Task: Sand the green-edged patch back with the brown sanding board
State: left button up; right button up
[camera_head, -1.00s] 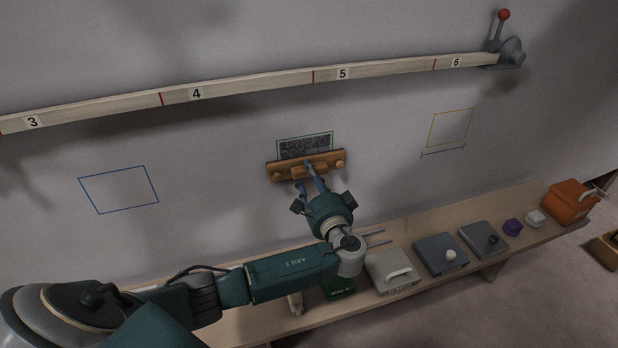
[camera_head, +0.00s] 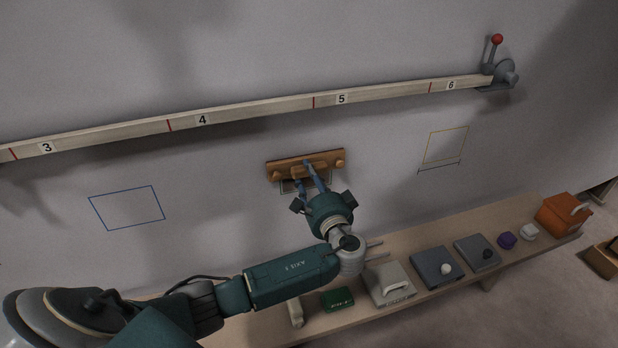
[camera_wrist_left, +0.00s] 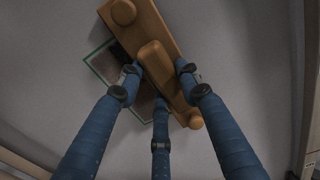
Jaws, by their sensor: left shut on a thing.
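The brown sanding board (camera_head: 281,166) lies against the grey wall below the wooden batten, over the upper part of the green-edged patch (camera_head: 289,187). My left gripper (camera_head: 309,168) is shut on the board's middle grip. In the left wrist view the board (camera_wrist_left: 171,30) runs slantwise across the top, with blue fingers (camera_wrist_left: 160,78) around its grip. The patch's green edge and dark surface (camera_wrist_left: 104,62) show beside and behind the board; the rest is hidden. I cannot tell how firmly the board touches the wall. My right gripper is not in view.
A blue outline (camera_head: 127,208) is on the wall at left and a yellow outline (camera_head: 446,145) at right. The batten (camera_head: 250,112) runs above. Below, a bench (camera_head: 410,294) holds several handled blocks, a green box (camera_head: 338,299) and an orange box (camera_head: 563,214).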

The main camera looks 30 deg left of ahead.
pick_arm(q)
jog(key=shift+a+r+p, duration=0.1)
jog(key=shift+r+p, duration=1.1)
jog(key=shift+r, duration=0.5)
jog(key=shift+f+b, duration=5.8)
jog(key=shift+f, duration=1.1)
jog(key=shift+r+p, duration=1.55)
jog(key=shift+r, duration=0.45)
jog(key=shift+r+p, duration=2.6)
jog(key=shift+r, duration=0.75)
